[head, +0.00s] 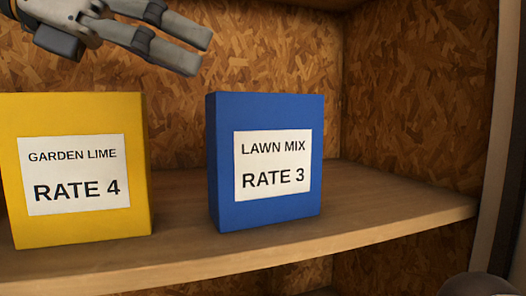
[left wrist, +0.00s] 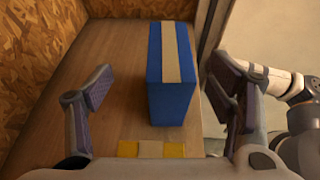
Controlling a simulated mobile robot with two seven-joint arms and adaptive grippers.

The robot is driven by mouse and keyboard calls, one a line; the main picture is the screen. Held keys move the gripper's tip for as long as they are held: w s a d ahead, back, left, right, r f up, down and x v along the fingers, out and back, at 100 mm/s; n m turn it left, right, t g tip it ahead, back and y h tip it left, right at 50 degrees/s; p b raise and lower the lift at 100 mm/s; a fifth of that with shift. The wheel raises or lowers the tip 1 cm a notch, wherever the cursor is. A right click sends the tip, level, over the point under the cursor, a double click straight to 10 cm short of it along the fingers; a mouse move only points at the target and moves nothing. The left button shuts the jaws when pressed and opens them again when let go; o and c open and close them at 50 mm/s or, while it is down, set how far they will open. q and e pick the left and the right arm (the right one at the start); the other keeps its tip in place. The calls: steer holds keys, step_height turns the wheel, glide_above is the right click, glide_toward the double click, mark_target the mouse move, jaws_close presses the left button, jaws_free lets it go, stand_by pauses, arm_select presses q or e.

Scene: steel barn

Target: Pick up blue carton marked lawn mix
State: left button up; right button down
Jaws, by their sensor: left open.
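The blue carton (head: 220,160) stands upright on a wooden shelf, with a white label reading LAWN MIX, RATE 3. It also shows in the left wrist view (left wrist: 171,98), from above, with a tan strip along its top. My left gripper (head: 205,53) is open and empty, above and to the left of the carton in the head view. In the left wrist view the two fingers (left wrist: 168,80) are spread wide, with the carton between them in the picture, nearer the right finger. I see no contact.
A yellow carton (head: 80,115) labelled GARDEN LIME, RATE 4 stands left of the blue one, with a gap between. The wooden shelf (head: 390,210) is bare to the right. Chipboard walls (head: 415,90) close the back and right side.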

mark_target(267, 95)
arm_select(q)
steer(key=x, duration=0.7)
steer(key=s+x, duration=0.1)
steer(key=x, duration=0.3)
steer(key=shift+s+d, duration=0.15)
steer(key=shift+d, duration=0.05)
steer(key=shift+a, duration=0.1)
steer(key=c, duration=1.8)
steer(key=shift+r, duration=0.15)
